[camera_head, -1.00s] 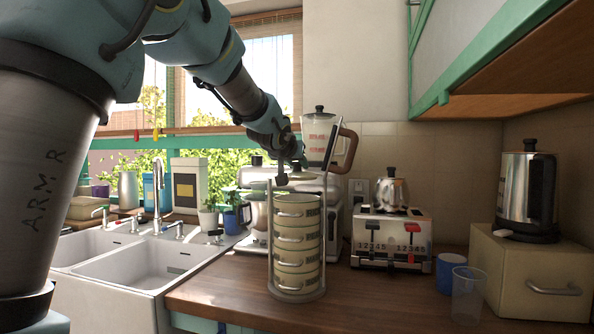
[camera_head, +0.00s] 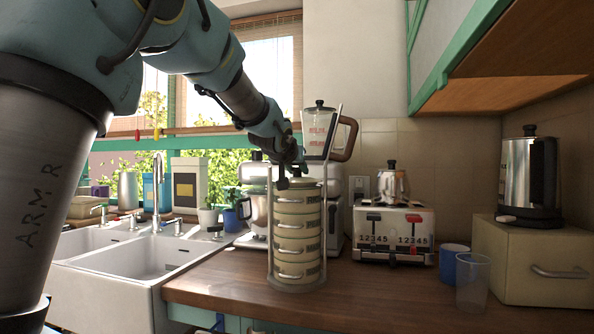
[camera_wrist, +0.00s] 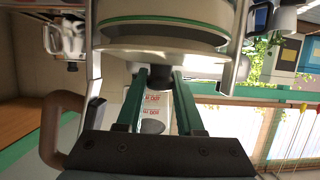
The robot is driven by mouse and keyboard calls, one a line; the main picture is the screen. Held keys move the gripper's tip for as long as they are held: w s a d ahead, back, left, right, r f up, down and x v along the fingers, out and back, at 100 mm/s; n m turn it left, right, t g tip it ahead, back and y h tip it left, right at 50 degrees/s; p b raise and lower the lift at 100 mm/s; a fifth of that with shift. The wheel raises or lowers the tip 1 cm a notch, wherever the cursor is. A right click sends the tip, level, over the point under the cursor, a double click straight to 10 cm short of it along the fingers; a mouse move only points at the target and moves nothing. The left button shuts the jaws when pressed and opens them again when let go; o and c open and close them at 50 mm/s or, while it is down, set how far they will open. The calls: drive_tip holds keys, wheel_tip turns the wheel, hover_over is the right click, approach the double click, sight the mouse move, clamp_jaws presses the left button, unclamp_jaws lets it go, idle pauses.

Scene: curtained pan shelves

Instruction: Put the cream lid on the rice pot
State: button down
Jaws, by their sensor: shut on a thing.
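A stack of several cream tins (camera_head: 297,232) with silver handles stands upright in a metal rod carrier (camera_head: 297,286) on the counter. I cannot read which tin is the rice pot. My gripper (camera_head: 288,180) is over the top of the stack, between the carrier's rods. In the wrist view my gripper (camera_wrist: 158,92) has its green fingers shut on the dark knob of the cream lid (camera_wrist: 150,53). The lid is level with the stack's top, close against the top tin with its green band (camera_wrist: 165,19). I cannot tell whether they touch.
A glass jug (camera_head: 318,130) shows behind the stack. A toaster (camera_head: 394,233), a blue mug (camera_head: 452,262), a clear cup (camera_head: 472,283) and a bread bin with a kettle (camera_head: 530,180) stand to the right. The sink (camera_head: 135,262) is left. Counter front is clear.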

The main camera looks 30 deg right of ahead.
drive_tip(key=shift+f+b, duration=0.7)
drive_tip(key=shift+b, duration=0.15)
idle(0.6)
drive_tip(key=shift+c, duration=2.3)
unclamp_jaws()
drive_tip(key=b+v, duration=0.5)
drive_tip(key=v, duration=0.4)
drive_tip(key=shift+s+a, duration=0.15)
drive_tip(key=shift+s, duration=0.1)
drive_tip(key=shift+s+a+r, duration=0.3)
drive_tip(key=shift+s+a, duration=0.05)
drive_tip(key=shift+s, duration=0.1)
